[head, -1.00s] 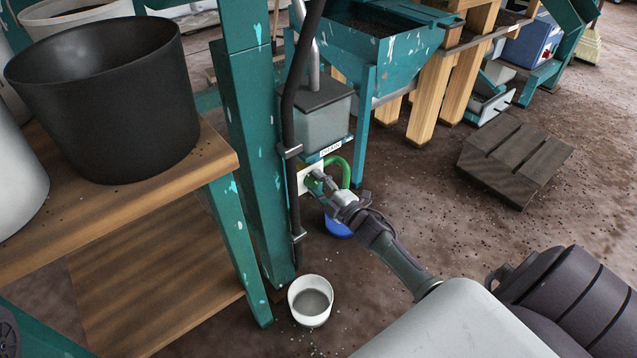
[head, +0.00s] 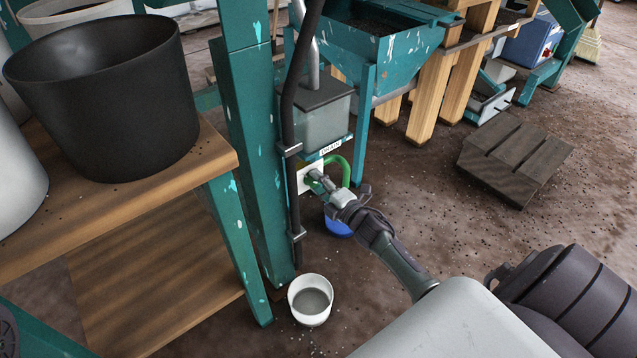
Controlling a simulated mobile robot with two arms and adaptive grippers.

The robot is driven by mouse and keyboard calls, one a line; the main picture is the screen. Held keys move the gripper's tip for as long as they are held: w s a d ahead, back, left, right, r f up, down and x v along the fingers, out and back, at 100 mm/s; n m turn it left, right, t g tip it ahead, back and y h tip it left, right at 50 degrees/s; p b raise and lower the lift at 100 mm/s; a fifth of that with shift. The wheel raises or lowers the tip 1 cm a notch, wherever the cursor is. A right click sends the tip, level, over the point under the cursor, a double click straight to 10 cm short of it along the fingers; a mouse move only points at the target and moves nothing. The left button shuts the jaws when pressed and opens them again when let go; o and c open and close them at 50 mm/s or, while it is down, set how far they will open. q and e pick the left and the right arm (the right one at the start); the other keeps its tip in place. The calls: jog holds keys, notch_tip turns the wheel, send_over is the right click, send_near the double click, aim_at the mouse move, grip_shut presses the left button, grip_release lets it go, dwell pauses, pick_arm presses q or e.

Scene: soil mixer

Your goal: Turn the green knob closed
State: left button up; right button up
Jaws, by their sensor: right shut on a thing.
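The green knob (head: 315,175) sits on a small white plate (head: 306,186) under the grey drain box (head: 322,118), beside the teal post. Only a small part of the knob shows; my gripper hides the rest. My right gripper (head: 325,184) reaches in from the lower right and is shut on the knob. A green hose (head: 345,168) curves down just behind the gripper. My left gripper does not show.
A white cup with grey contents (head: 311,300) stands on the floor below. A blue container (head: 338,228) is partly hidden behind my right gripper. A wooden shelf with a black bucket (head: 105,100) is at left. A slatted wooden piece (head: 515,160) lies at right.

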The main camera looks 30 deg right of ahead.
jog(key=shift+w+r, duration=0.1)
jog(key=o, duration=1.1)
jog(key=shift+o, duration=0.2)
jog(key=s, duration=1.2)
jog(key=shift+d, duration=0.45)
